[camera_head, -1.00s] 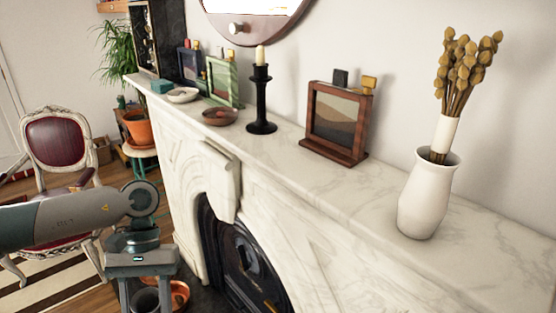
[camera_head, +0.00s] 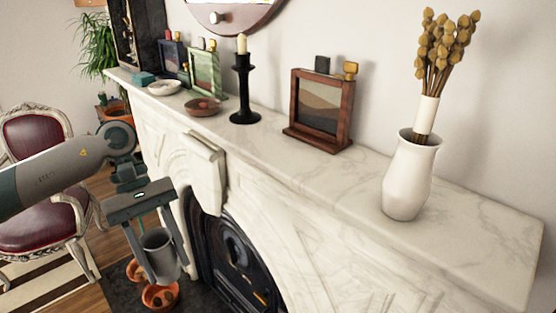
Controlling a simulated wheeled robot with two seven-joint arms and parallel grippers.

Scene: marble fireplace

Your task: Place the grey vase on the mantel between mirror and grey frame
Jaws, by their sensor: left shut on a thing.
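The grey vase (camera_head: 158,252) is a small grey vessel, upright between the fingers of my left gripper (camera_head: 168,266). That gripper is shut on it, pointing down, in front of the fireplace and below the mantel top. The white marble mantel (camera_head: 265,148) runs from the far left to the near right. A round mirror (camera_head: 228,18) with a wooden rim hangs on the wall above it, mostly cut off. A dark blue-grey frame (camera_head: 170,58) stands toward the far end, partly behind a green frame (camera_head: 206,73). My right gripper is not in view.
A black candlestick (camera_head: 244,92), brown frame (camera_head: 320,108), brown dish (camera_head: 203,107), white dish (camera_head: 164,87) and white vase with dried stems (camera_head: 408,178) stand on the mantel. Bare marble lies between candlestick and brown frame, and right of that frame. Terracotta pots (camera_head: 160,297) stand below the gripper.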

